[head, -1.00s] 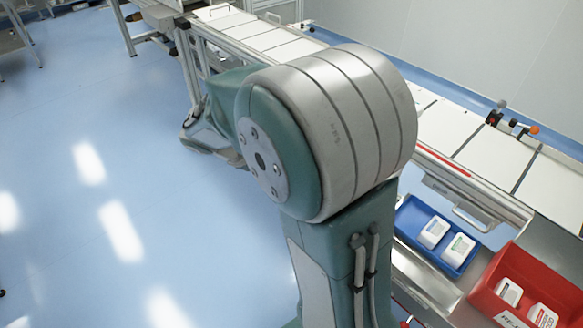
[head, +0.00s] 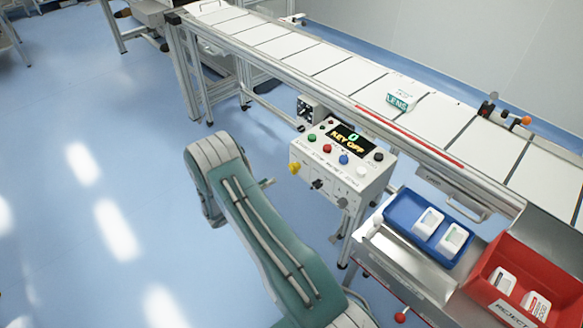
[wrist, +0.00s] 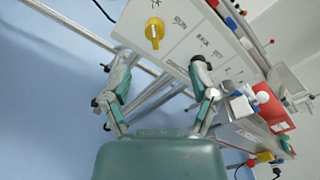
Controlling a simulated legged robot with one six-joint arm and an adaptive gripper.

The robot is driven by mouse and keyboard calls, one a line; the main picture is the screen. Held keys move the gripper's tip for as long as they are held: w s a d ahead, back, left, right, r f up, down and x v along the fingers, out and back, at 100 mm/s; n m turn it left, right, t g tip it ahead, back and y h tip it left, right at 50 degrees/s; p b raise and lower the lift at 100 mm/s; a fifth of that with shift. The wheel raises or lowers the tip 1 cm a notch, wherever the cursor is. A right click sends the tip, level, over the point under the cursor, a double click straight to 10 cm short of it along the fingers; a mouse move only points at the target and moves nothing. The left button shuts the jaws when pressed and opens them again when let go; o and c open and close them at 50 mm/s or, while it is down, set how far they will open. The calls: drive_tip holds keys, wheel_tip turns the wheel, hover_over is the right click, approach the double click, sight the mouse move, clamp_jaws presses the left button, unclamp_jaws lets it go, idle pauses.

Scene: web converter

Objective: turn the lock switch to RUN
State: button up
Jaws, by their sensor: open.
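A white control box (head: 333,176) stands in front of the conveyor in the head view, and its display (head: 350,138) reads "KEY OFF". In the wrist view the yellow knob (wrist: 154,31) shows on the box face (wrist: 183,44), ahead of my gripper. My gripper (wrist: 162,70) is open and empty, its fingers wide apart. A dark round part sits by the right fingertip; I cannot tell whether it is the lock switch.
The conveyor (head: 300,56) runs behind the box, with a LENS carton (head: 398,101) on it. A blue bin (head: 405,214) and a red bin (head: 525,262), both holding white items, stand at the right. The blue floor at the left is clear.

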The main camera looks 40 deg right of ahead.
sight(291, 166)
drive_tip(key=shift+n+t, duration=0.3)
drive_tip(key=shift+n, duration=0.1)
drive_tip(key=d, duration=0.3)
drive_tip(key=d+f, duration=0.1)
drive_tip(key=d, duration=0.3)
drive_tip(key=w+d, duration=0.1)
drive_tip(key=d, duration=0.2)
drive_tip(key=shift+d+f, duration=0.15)
drive_tip(key=shift+d, duration=0.25)
drive_tip(key=shift+a, duration=0.1)
clamp_jaws()
